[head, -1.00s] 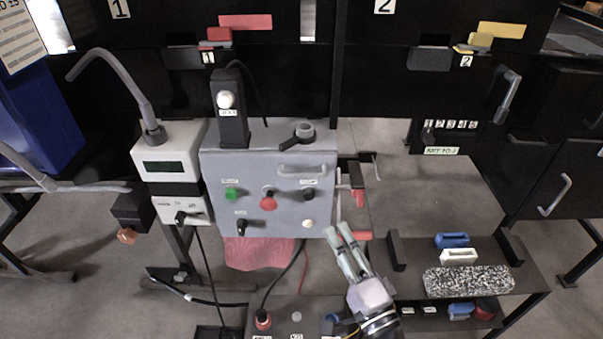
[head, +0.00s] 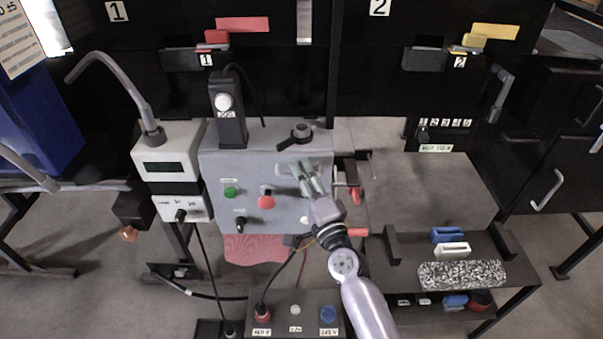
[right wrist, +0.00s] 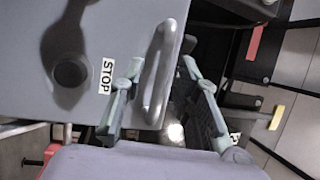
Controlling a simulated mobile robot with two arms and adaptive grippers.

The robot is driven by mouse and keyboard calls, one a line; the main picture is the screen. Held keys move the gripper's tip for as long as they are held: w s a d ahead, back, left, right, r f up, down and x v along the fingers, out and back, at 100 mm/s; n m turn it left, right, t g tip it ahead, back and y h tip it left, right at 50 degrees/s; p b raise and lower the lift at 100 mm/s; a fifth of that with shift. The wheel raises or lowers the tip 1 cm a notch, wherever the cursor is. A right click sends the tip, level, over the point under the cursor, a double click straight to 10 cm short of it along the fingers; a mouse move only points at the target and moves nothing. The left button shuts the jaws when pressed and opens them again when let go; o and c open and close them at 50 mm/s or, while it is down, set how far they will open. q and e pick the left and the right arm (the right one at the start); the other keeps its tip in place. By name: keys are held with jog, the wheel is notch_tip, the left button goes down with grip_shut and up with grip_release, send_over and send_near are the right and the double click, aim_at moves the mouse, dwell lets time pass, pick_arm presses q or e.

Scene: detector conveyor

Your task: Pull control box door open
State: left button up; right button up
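The grey control box (head: 215,167) stands in the middle of the head view, its door face carrying a green button, a red button and black knobs. The door looks closed. Its bar handle (head: 285,171) is near the upper right of the face, partly hidden by my right gripper (head: 304,178). In the right wrist view the silver handle (right wrist: 160,75) lies between the two spread fingers of my right gripper (right wrist: 162,72), closer to the left finger. The gripper is open; contact with the handle cannot be told. My left gripper is not in view.
A meter box (head: 168,166) with a bent lamp arm stands left of the control box. A socket box (head: 295,310) sits below with cables. At right is a dark table (head: 440,185) with blue and white pieces and a speckled block (head: 462,274).

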jog(key=shift+w+a, duration=0.1)
jog(key=shift+w, duration=0.15)
jog(key=shift+c, duration=0.5)
grip_shut()
dwell(0.4)
